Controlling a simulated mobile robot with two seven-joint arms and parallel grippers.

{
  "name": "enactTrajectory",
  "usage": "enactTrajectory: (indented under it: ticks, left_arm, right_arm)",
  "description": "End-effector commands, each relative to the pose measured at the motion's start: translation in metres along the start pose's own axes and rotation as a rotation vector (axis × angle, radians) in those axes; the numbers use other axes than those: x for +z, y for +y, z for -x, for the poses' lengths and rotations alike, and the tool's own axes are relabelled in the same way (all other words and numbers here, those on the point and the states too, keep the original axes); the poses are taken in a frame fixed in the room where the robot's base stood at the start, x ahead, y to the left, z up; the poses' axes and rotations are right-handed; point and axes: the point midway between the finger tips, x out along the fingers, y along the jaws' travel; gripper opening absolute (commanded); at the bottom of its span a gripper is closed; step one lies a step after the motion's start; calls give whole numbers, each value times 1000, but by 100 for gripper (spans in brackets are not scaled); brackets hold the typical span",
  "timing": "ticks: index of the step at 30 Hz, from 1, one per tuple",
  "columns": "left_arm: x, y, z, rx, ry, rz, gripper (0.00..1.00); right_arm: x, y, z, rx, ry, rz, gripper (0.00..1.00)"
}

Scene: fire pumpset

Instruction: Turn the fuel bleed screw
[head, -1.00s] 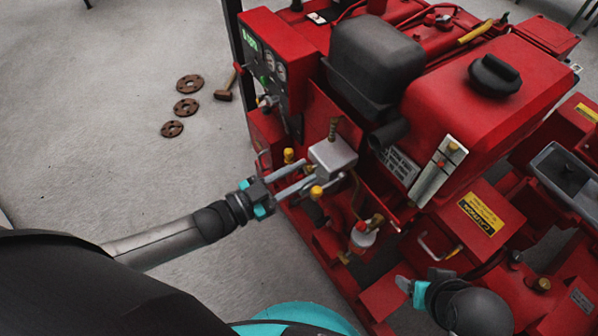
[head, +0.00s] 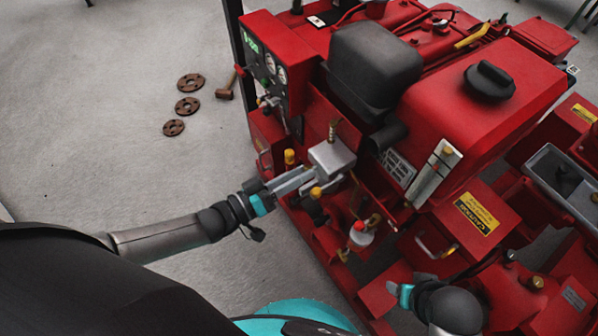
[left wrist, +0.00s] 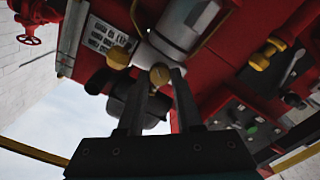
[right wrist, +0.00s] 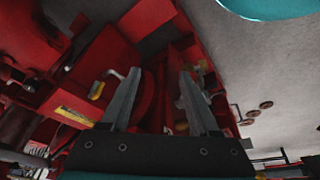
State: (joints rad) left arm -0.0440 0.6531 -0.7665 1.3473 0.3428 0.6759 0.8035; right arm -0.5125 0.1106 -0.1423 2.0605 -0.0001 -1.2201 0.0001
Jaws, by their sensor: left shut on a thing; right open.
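A small brass screw head (left wrist: 159,75) sits between the fingertips of my left gripper (left wrist: 158,80) in the left wrist view. In the head view the left gripper (head: 308,184) reaches in from the left below a grey metal block (head: 332,158), with its fingers close together. A brass-yellow knob (head: 316,191) shows at its tips, and the fingers partly hide what they hold. My right gripper (right wrist: 160,90) is open and empty in the right wrist view, facing red pump parts. In the head view it is low at the right (head: 399,290), mostly behind its own wrist.
The red pumpset (head: 480,80) fills the right side. A yellow knob (head: 289,156) and a small white bottle (head: 361,233) are near the left gripper. A control panel (head: 270,60) stands above.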

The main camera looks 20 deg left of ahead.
Motion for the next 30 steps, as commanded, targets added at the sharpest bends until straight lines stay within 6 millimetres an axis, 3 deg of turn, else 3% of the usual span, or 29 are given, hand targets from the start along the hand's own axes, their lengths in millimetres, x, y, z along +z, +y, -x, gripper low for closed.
enactTrajectory:
  ticks: [18,30]
  left_arm:
    - [2,-2,1,-3,-4,573,0]
    - [2,-2,1,-4,-4,816,0]
  right_arm:
    - [0,0,-1,-1,-3,0,62]
    - [-6,0,7,0,17,-1,62]
